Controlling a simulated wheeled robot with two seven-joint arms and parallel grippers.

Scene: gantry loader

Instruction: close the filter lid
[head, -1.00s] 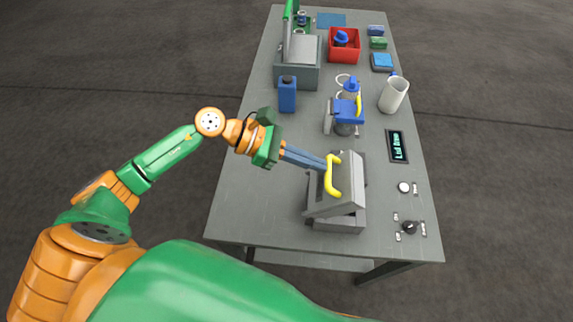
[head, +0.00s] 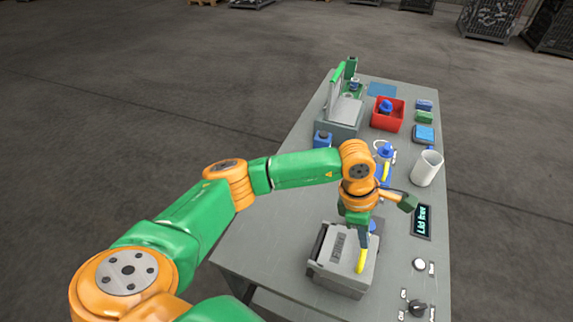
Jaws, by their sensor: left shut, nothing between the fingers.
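The filter housing (head: 325,276) is a grey box at the near end of the table. Its grey lid (head: 338,246) with a yellow handle (head: 361,262) lies low over the box; I cannot tell whether it is fully seated. My left gripper (head: 363,243) is shut and empty, pointing down at the lid beside the handle's upper end. Whether its fingertips touch the lid is unclear. A display (head: 423,221) to the right reads "Lid free". My right gripper is not in view.
A white cup (head: 427,168), a red bin (head: 387,115) and a grey box with a raised lid (head: 338,118) stand farther back. My left arm partly hides a blue bottle (head: 322,139) and a blue device with a yellow handle. Knobs (head: 418,309) lie along the right edge.

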